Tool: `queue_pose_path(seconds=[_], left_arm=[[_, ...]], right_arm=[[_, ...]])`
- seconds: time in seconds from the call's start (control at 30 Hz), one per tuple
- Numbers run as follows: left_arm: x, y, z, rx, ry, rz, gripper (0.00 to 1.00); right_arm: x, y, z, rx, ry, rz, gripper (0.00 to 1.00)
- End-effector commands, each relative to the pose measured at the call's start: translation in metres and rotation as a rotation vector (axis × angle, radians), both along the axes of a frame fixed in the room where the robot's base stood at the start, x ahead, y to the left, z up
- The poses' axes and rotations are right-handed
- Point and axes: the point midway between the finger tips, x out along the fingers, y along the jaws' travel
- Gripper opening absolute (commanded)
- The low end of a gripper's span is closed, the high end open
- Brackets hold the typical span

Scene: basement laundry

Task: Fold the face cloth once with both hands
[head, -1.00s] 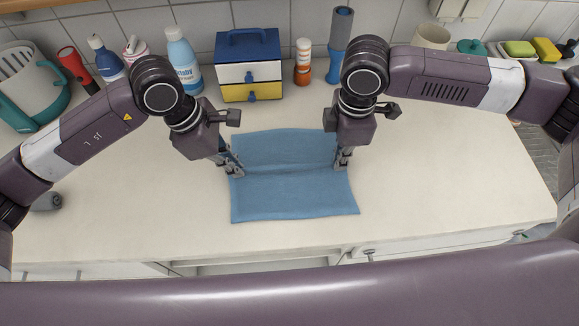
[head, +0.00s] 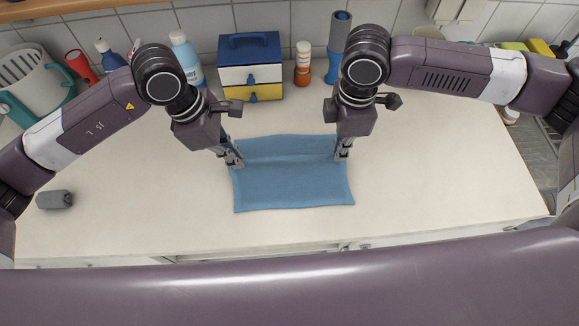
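The blue face cloth (head: 293,188) lies on the white counter in the middle of the head view. A raised crease or edge runs across it between my two grippers, with a narrower strip of cloth on the far side. My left gripper (head: 238,163) is at the left end of this line and appears shut on the cloth. My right gripper (head: 342,156) is at the right end and also appears shut on the cloth. The fingertips are small and partly hidden by the cloth, as is anything under it.
Behind the cloth stand a blue, white and yellow drawer box (head: 251,75), an orange-and-white bottle (head: 303,64), a blue cylinder (head: 337,48) and a light-blue bottle (head: 186,60). A basket (head: 32,85) stands at left. A grey object (head: 54,200) lies front left. The counter (head: 435,190) is clear at right.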

Motion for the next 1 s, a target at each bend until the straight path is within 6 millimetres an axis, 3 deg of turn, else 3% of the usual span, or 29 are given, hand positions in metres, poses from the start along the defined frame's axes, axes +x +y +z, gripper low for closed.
queue_pose_path(seconds=[0.4,1.0], left_arm=[[0.001,-0.011,0.051,0.291,-0.006,-0.003,0.0],[0.001,-0.009,0.116,0.28,-0.001,0.001,0.0]], right_arm=[[-0.001,0.001,0.051,0.0,0.001,0.0,0.0],[0.0,0.001,0.117,0.0,0.0,0.0,0.0]])
